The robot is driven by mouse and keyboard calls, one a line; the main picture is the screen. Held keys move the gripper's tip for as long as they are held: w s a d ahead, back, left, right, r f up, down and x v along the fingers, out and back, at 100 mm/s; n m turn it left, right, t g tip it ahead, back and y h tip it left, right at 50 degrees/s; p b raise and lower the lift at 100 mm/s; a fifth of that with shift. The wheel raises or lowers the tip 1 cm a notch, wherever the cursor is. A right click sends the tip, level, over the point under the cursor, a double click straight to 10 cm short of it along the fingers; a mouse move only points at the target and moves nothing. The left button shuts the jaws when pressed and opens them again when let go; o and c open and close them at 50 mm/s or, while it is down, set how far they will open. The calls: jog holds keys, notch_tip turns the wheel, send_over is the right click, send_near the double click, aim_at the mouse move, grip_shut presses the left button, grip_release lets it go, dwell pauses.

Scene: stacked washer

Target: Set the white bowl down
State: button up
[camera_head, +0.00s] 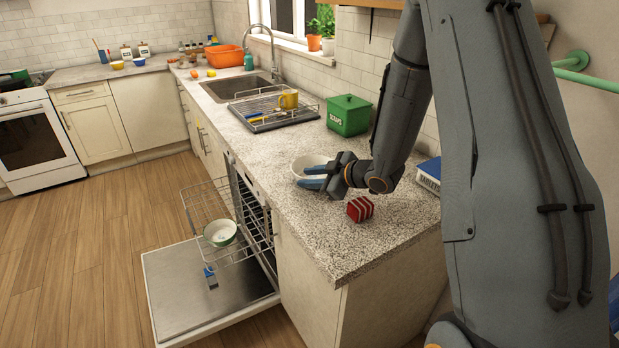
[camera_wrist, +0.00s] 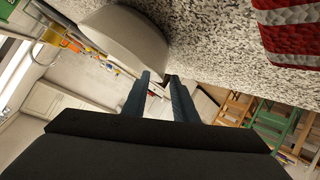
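The white bowl (camera_head: 306,163) rests upright on the speckled counter (camera_head: 262,150), in front of the green scraps box. My gripper (camera_head: 312,177) is low over the counter at the bowl's near side, with a gap between its blue fingers. In the wrist view the bowl (camera_wrist: 128,38) is at the upper left, and its rim reaches to the fingertips of my gripper (camera_wrist: 160,80). The fingers stand apart there. Whether a fingertip touches the rim cannot be told.
A red-and-white striped block (camera_head: 360,209) lies close by my gripper. A green scraps box (camera_head: 348,115) and a dish rack (camera_head: 272,110) with a yellow mug stand behind. The open dishwasher holds a green-and-white bowl (camera_head: 220,232). The counter's front right is clear.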

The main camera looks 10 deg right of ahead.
jog(key=s+d+r+m+g+h, duration=0.1)
jog(key=s+d+m+h, duration=0.1)
jog(key=s+d, duration=0.1)
jog(key=s+d+r+m+g+h+b, duration=0.1)
jog(key=s+d+m+h, duration=0.1)
jog(key=s, duration=0.4)
jog(key=s+d+r+m+g+h+b, duration=0.1)
jog(key=s+d+r+m+h, duration=0.1)
jog(key=s+d+m+h, duration=0.1)
jog(key=shift+s+d+m+h, duration=0.35)
jog(key=shift+s+m, duration=0.15)
jog(key=shift+s, duration=0.3)
jog(key=s+a+m+g, duration=0.1)
jog(key=s+a+g, duration=0.1)
jog(key=s, duration=0.3)
jog(key=s+a+m+g, duration=0.1)
jog(key=s+a+m, duration=0.1)
jog(key=s, duration=0.3)
jog(key=s+a+m+g, duration=0.1)
jog(key=s+a+g, duration=0.1)
jog(key=s+a, duration=0.1)
jog(key=shift+s+f+m+g, duration=0.2)
jog(key=shift+s+m+g, duration=0.15)
jog(key=shift+s, duration=0.55)
jog(key=shift+f, duration=0.1)
jog(key=shift+f+b, duration=0.75)
